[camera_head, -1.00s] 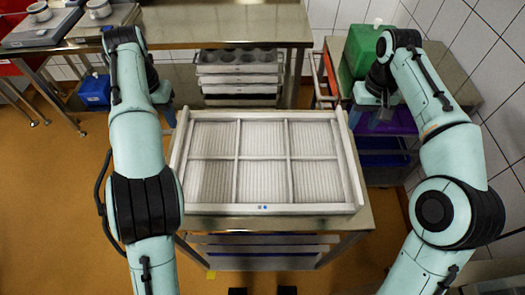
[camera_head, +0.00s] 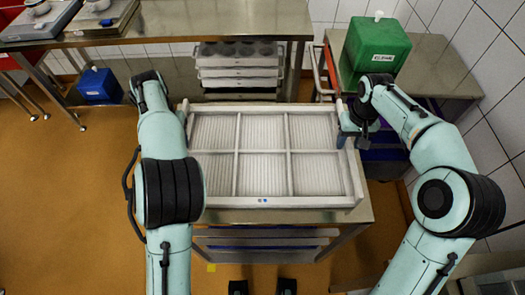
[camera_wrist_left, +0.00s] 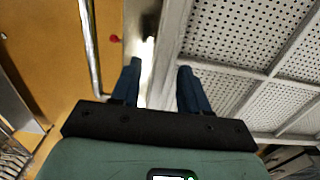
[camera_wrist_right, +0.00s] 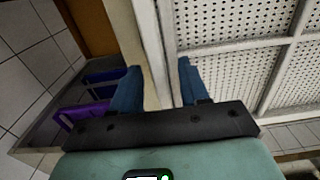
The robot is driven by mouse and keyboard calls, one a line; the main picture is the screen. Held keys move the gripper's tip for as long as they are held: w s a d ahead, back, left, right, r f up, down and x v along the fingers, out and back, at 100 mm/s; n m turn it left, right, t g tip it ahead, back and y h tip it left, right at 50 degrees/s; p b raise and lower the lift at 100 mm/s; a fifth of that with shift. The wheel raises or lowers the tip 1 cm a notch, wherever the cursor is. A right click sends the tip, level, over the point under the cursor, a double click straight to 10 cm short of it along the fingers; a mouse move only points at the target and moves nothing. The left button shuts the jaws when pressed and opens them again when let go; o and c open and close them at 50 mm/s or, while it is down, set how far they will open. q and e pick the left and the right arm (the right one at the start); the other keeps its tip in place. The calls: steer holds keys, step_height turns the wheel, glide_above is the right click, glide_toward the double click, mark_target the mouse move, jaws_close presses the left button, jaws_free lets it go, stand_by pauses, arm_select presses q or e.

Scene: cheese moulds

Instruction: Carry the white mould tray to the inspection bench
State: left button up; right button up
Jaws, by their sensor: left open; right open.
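The white mould tray (camera_head: 265,202), a rectangular frame split into several ribbed compartments, lies flat on a metal cart (camera_head: 300,215) in front of me. My right gripper (camera_head: 351,133) is at the tray's right side wall near its far corner. In the right wrist view its open blue fingers (camera_wrist_right: 156,80) stand on either side of the tray's wall (camera_wrist_right: 150,50). My left gripper is mostly hidden behind its own arm in the head view. In the left wrist view its open blue fingers (camera_wrist_left: 158,78) straddle the tray's left wall (camera_wrist_left: 168,45).
A steel bench (camera_head: 200,25) runs along the back, with scales on its left and stacked mould trays (camera_head: 238,72) below. A green container (camera_head: 375,47) stands on a metal table at the back right. A blue container (camera_head: 98,86) is at the left. Orange floor is clear at the left.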

arm_select(q)
steer(key=shift+f, duration=0.55)
arm_select(e)
steer(key=shift+f, duration=0.55)
arm_select(q)
jaws_close()
arm_select(e)
jaws_close()
arm_select(q)
steer(key=shift+r, duration=0.1)
arm_select(e)
steer(key=shift+r, duration=0.1)
arm_select(q)
steer(key=shift+w+r, duration=0.1)
steer(key=shift+r, duration=0.1)
arm_select(e)
steer(key=shift+w+r, duration=0.2)
steer(key=shift+r, duration=0.05)
